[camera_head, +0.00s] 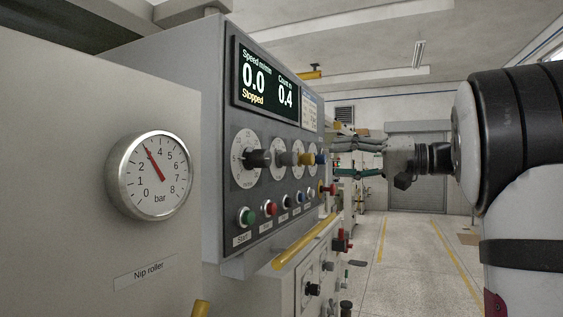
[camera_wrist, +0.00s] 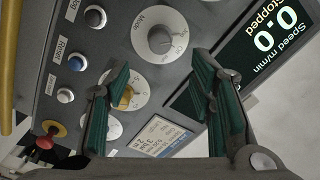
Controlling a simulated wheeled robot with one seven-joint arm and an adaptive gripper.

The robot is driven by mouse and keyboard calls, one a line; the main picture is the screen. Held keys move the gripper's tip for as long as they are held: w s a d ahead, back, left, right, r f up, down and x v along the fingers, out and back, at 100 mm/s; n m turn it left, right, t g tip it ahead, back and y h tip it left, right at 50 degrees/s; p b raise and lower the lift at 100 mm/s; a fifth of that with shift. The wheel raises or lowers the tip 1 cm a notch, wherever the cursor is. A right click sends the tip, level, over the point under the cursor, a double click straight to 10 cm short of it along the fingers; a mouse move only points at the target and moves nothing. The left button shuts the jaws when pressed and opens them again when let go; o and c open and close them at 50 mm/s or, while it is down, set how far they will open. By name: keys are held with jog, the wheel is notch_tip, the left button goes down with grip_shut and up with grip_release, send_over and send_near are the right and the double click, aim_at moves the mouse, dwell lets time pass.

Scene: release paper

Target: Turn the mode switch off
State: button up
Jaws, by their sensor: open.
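The mode switch (camera_wrist: 160,38) is a grey knob on a round white dial marked "Mode", at the top middle of the wrist view. In the head view, a grey knob (camera_head: 288,159) beside the dark one on the panel appears to be this switch. My gripper (camera_head: 338,159) is open and empty, its teal-padded fingers pointing left at the panel from the right. In the wrist view my gripper (camera_wrist: 160,78) has its fingers spread wide, below the switch and apart from it. The knob's exact setting is too small to read surely.
The grey panel has a display (camera_head: 267,82) reading "Stopped". A yellow knob (camera_wrist: 125,97) sits between my fingers in the wrist view.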

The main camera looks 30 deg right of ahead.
aim_at(295, 160)
jog(key=p+x, duration=0.1)
jog(key=x, duration=1.1)
jog(key=shift+w+a+p, duration=0.15)
jog(key=shift+a+p, duration=0.15)
jog(key=shift+p, duration=0.05)
jog(key=c, duration=1.2)
